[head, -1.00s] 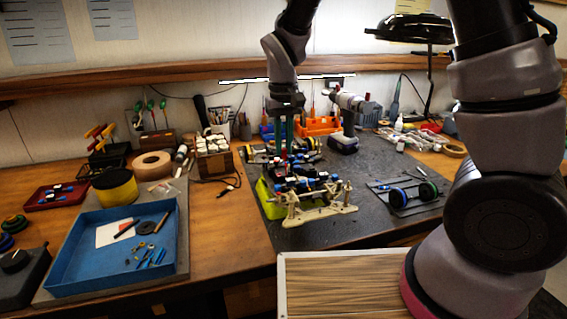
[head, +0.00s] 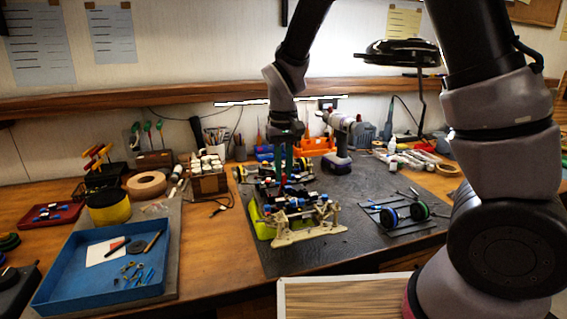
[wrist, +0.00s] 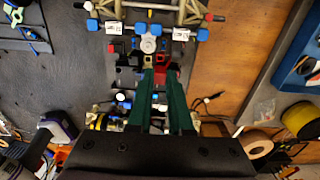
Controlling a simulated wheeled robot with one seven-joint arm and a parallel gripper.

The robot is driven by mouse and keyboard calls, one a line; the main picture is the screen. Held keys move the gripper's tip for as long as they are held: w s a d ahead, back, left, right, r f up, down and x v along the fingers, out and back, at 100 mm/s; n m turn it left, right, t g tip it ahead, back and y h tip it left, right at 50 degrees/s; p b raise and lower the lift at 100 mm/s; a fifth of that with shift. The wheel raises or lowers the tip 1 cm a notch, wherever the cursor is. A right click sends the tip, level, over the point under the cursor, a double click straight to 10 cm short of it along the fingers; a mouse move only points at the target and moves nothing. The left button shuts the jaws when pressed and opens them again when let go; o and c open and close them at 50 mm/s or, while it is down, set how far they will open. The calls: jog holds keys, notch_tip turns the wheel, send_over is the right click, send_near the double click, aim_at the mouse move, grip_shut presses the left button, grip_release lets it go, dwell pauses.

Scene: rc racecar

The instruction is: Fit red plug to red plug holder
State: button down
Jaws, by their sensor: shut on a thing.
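The racecar chassis (head: 292,216) stands on the dark mat, with black, blue and white parts on it. My gripper (head: 286,180) reaches down over its middle with green fingers. In the wrist view my gripper (wrist: 160,76) is shut on a small red piece, the red plug (wrist: 159,77), between its fingertips. A red part with a square opening, seemingly the red plug holder (wrist: 162,58), lies just beyond the fingertips, next to a black part (wrist: 147,61). The plug and holder overlap in this view, so I cannot tell whether they touch or are joined.
A blue tray (head: 60,296) with small tools stands at the left. A drill (head: 338,145) and an orange bin (head: 314,147) stand behind the chassis. Loose wheels (head: 389,217) lie to the right. Blue connectors (wrist: 149,28) and beige suspension parts crowd the chassis end.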

aim_at(283, 183)
jog(key=shift+f, duration=1.55)
jog(key=shift+f, duration=1.05)
dwell(0.5)
jog(key=c, duration=0.8)
grip_release()
jog(key=shift+o, duration=0.2)
notch_tip(283, 183, up, 11)
jog(key=shift+f, duration=0.15)
